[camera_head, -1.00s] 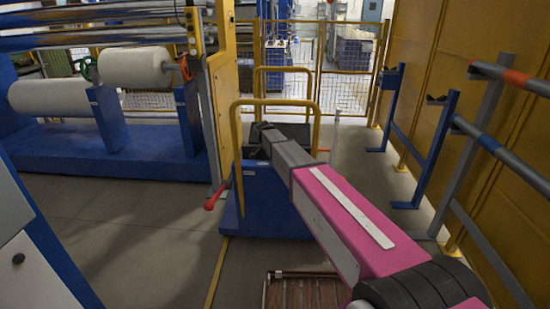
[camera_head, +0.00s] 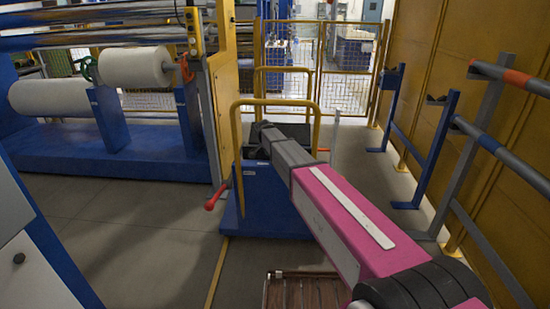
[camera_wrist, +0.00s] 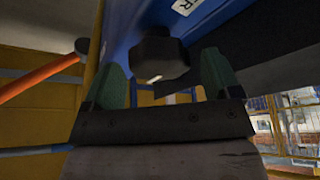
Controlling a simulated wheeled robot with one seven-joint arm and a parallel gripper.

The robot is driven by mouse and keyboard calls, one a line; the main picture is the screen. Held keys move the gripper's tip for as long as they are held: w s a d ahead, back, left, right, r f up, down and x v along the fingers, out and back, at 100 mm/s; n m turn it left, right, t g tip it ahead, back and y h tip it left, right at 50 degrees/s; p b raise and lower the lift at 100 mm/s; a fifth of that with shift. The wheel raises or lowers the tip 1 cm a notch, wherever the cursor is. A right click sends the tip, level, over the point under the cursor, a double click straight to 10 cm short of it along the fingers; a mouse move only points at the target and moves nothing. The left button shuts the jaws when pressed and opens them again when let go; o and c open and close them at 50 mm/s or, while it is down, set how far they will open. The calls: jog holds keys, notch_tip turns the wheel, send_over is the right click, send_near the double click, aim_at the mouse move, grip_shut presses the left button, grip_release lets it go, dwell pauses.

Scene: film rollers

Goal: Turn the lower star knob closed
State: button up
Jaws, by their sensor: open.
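A dark star knob (camera_wrist: 160,55) sits in front of a blue panel (camera_wrist: 135,25) in the wrist view. It shows between the two green fingers of my gripper (camera_wrist: 164,72), which are apart on its left and right. I cannot tell whether the fingers touch it, how far it is turned, or whether it is the lower knob. In the head view my gripper (camera_head: 262,140) is small and dark at the blue cart (camera_head: 265,205) with yellow rails. The knob is hidden there, behind my arm or the cart.
A red-handled lever (camera_head: 217,195) sticks out at the cart's left. White film rolls (camera_head: 135,66) sit on a blue stand at the left. Racks with grey bars (camera_head: 500,150) stand along the yellow wall at the right. The floor (camera_head: 130,215) left of the cart is clear.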

jog(key=v, duration=0.6)
jog(key=shift+r, duration=0.35)
jog(key=shift+s+a, duration=0.15)
jog(key=shift+s, duration=0.1)
